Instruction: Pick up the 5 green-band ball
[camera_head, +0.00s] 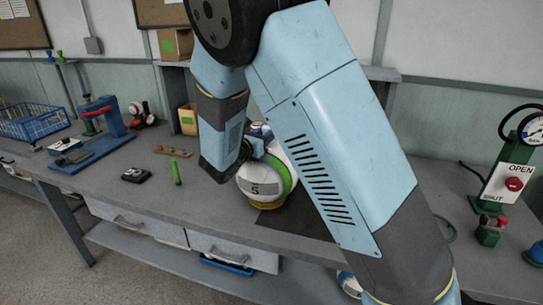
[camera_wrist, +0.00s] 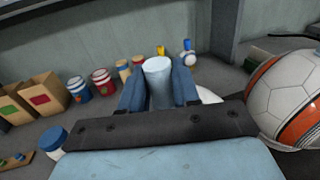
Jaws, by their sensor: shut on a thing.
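The green-band ball (camera_head: 256,185) is white with a black 5 and sits on a yellow ring (camera_head: 262,204) on the bench. My gripper (camera_head: 256,148) is at the ball's upper side in the head view, partly hidden by my arm. In the wrist view my gripper (camera_wrist: 158,88) is shut on a pale, upright cylindrical stub (camera_wrist: 158,72). A white rounded surface (camera_wrist: 208,96) shows just behind the jaws, probably the ball. The join between stub and ball is hidden. I see no clear gap between ball and ring.
An orange-band ball (camera_wrist: 285,97) stands close on the right in the wrist view. Paper bags (camera_wrist: 42,93) and several tins stand along the wall. A blue press (camera_head: 97,138) and a wire basket (camera_head: 35,122) are at left, a gauge stand (camera_head: 508,172) at right. A dark mat (camera_head: 295,220) lies beside the ball.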

